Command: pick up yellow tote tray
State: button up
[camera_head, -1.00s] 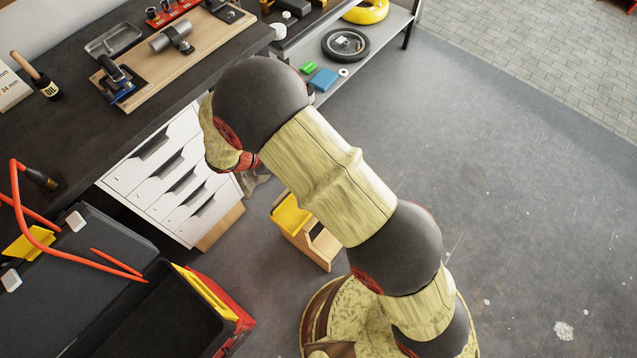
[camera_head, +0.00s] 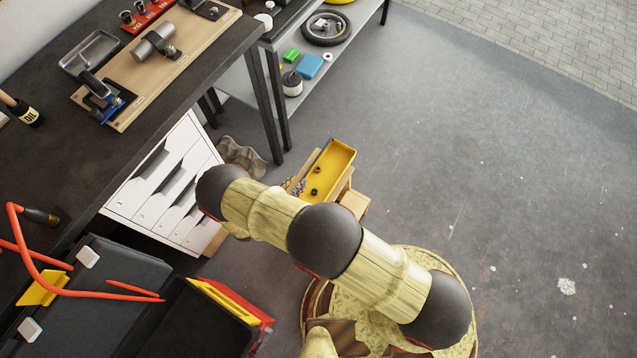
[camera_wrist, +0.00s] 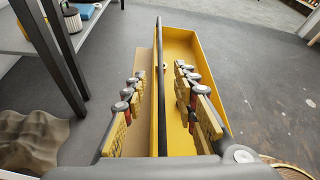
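The yellow tote tray (camera_head: 341,158) is a long open box on a light wooden stand on the floor, right of the workbench. My arm hides its near end in the head view. In the wrist view the tray (camera_wrist: 184,45) runs away from me, with a long dark bar (camera_wrist: 158,40) along its left side. My gripper (camera_wrist: 160,100) is open, with one finger on each side of the bar and a gap on both sides. The right finger is over the tray's inside. Small dark round parts show at the tray in the head view; I cannot tell what they are.
The workbench (camera_head: 48,130) with white drawers (camera_head: 165,190) stands at left, its dark legs close to the tray. A crumpled brown cloth-like thing (camera_head: 241,156) lies on the floor beside them. A low shelf (camera_head: 335,72) is behind. The floor (camera_head: 500,150) at right is clear.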

jog(key=b+x, duration=0.1)
jog(key=x, duration=0.5)
jog(key=shift+b, duration=0.35)
jog(key=shift+c, duration=1.3)
jog(key=c, duration=0.4)
jog(key=shift+r, duration=0.1)
grip_shut()
